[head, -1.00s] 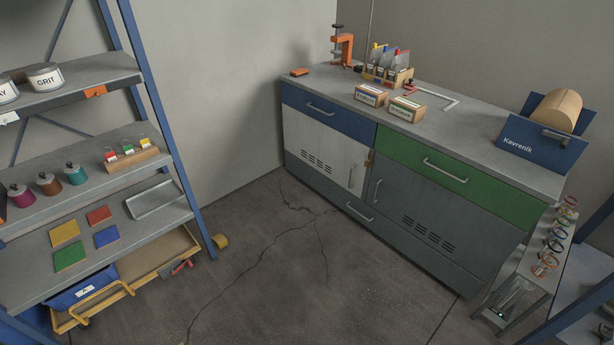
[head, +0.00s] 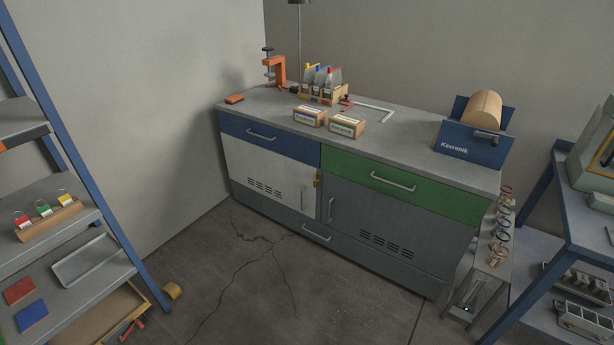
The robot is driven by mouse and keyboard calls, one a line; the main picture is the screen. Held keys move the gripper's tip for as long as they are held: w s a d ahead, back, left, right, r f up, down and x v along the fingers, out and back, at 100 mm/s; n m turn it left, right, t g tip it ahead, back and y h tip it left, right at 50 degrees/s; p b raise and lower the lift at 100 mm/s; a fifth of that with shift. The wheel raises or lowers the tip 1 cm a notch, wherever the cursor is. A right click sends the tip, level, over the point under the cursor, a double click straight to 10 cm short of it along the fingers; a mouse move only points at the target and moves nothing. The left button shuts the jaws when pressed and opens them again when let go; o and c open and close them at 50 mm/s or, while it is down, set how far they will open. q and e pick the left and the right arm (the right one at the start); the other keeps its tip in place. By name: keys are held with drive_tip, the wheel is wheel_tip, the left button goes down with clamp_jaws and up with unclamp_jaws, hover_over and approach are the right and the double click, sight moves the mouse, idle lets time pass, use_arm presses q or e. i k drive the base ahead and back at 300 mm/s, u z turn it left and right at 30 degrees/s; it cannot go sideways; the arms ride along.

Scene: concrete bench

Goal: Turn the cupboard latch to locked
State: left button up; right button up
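The cupboard (head: 352,238) is a bench unit with a white door (head: 262,175) on the left and a grey door (head: 385,215) on the right. Neither of my grippers is in view.
A blue drawer (head: 270,139) and a green drawer (head: 400,178) are above the doors. A shelf rack (head: 100,210) stands at the left, a ring stand (head: 490,265) and blue-legged table (head: 560,215) at the right. The cracked floor (head: 300,290) before the cupboard is clear.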

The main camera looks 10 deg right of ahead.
sight(317, 182)
drive_tip(key=z, duration=0.25)
drive_tip(key=i, duration=1.05)
drive_tip(key=z, duration=0.9)
drive_tip(key=i, duration=0.5)
drive_tip(key=z, duration=0.3)
